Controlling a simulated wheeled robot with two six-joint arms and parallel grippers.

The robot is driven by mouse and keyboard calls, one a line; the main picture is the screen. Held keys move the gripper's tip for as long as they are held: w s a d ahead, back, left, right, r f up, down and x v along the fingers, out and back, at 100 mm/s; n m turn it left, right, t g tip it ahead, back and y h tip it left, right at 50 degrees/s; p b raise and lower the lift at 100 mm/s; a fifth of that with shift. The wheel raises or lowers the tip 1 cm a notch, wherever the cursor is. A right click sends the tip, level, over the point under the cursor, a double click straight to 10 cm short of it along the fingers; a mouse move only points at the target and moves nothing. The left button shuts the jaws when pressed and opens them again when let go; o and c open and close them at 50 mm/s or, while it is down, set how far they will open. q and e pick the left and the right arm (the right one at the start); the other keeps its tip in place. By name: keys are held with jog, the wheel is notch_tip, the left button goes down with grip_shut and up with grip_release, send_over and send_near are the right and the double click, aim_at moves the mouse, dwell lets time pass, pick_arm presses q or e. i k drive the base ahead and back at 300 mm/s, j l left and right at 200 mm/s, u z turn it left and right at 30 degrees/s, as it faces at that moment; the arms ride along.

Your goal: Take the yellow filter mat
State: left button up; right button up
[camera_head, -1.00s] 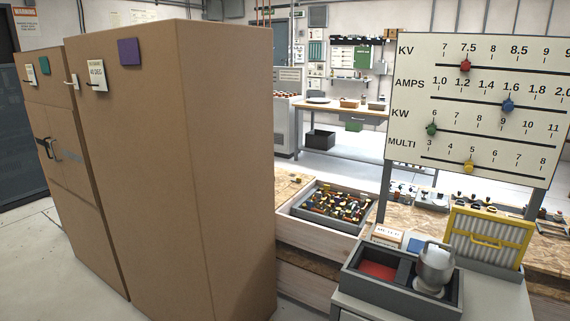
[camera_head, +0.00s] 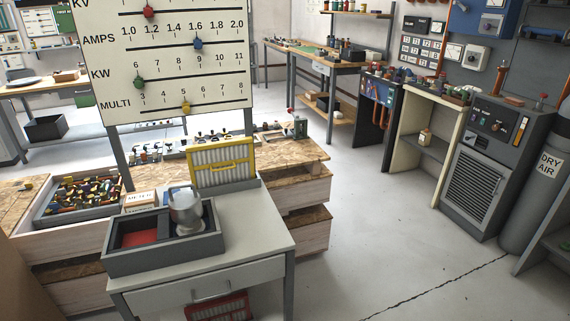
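The yellow filter mat (camera_head: 222,164) has a yellow frame with a handle and a pale pleated face. It stands nearly upright at the back of a grey-white cart (camera_head: 245,215), in what looks like a low grey holder. A dark grey tray (camera_head: 165,258) with a red-lined compartment stands in front of it on the cart. A metal canister (camera_head: 186,211) sits in the tray's right part, left of and in front of the mat. Neither of my grippers is in view.
A board with sliders (camera_head: 165,60) stands behind the cart at left. A wooden bench (camera_head: 290,152) with a box of colourful parts (camera_head: 85,196) lies behind. The floor (camera_head: 370,230) at right is open, before a grey cabinet (camera_head: 480,180).

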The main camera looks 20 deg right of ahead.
aim_at(212, 163)
jog(key=i+l+z, duration=0.15)
jog(key=l+z, duration=0.2)
jog(key=i+l+z, duration=0.4)
jog(key=z, duration=0.25)
jog(key=i+l+z, duration=0.25)
jog(key=i, duration=0.25)
jog(key=i+l+z, duration=0.25)
jog(key=i, duration=0.3)
jog(key=i+u, duration=0.65)
jog(key=u, duration=0.3)
jog(key=i+l+u, duration=0.25)
jog(key=u, duration=0.2)
jog(key=i, duration=0.05)
